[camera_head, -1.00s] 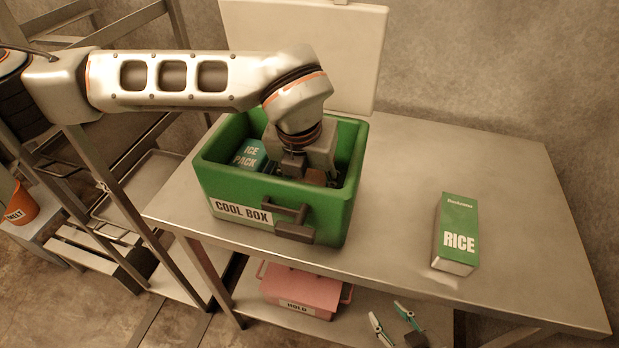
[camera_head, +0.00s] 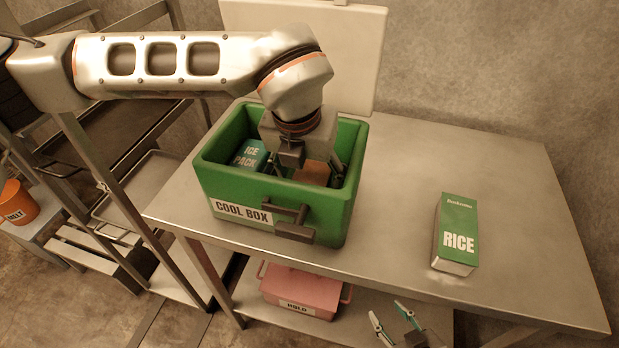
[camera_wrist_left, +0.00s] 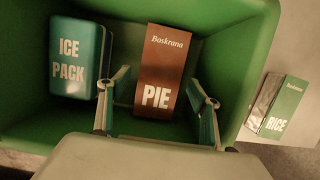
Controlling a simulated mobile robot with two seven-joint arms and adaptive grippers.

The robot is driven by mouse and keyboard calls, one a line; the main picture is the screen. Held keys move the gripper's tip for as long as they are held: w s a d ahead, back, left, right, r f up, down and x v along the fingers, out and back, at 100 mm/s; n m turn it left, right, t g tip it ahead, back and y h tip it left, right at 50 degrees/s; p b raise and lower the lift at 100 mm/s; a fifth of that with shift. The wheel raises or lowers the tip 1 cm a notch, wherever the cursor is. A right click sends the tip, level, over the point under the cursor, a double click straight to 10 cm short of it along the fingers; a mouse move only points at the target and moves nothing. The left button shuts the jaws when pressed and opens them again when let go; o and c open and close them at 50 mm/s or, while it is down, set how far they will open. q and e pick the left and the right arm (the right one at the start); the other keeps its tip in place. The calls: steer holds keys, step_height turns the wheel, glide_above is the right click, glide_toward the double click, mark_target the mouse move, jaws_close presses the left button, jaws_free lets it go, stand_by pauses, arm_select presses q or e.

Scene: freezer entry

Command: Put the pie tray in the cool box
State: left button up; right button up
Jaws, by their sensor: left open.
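The pie tray, a brown box marked PIE, lies inside the green cool box (camera_head: 335,220). The pie tray shows in the wrist view (camera_wrist_left: 165,65) and partly in the head view (camera_head: 312,173), where my left gripper hides some of it. My left gripper (camera_head: 303,172) is inside the cool box's opening, over the tray. Its fingers (camera_wrist_left: 158,88) are spread apart and empty, one to either side of the tray's near end in the wrist view. My right gripper (camera_head: 386,310) shows at the bottom edge of the head view, its fingers apart and empty.
A teal ice pack (camera_head: 250,154) lies in the cool box, left of the tray. The white lid (camera_head: 350,50) stands up behind. A green rice box (camera_head: 457,230) stands on the steel table (camera_head: 395,190). A pink box (camera_head: 305,290) sits on the shelf below.

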arm_select(q)
steer(key=v, duration=0.9)
steer(key=shift+s+r, duration=0.15)
steer(key=shift+r, duration=0.1)
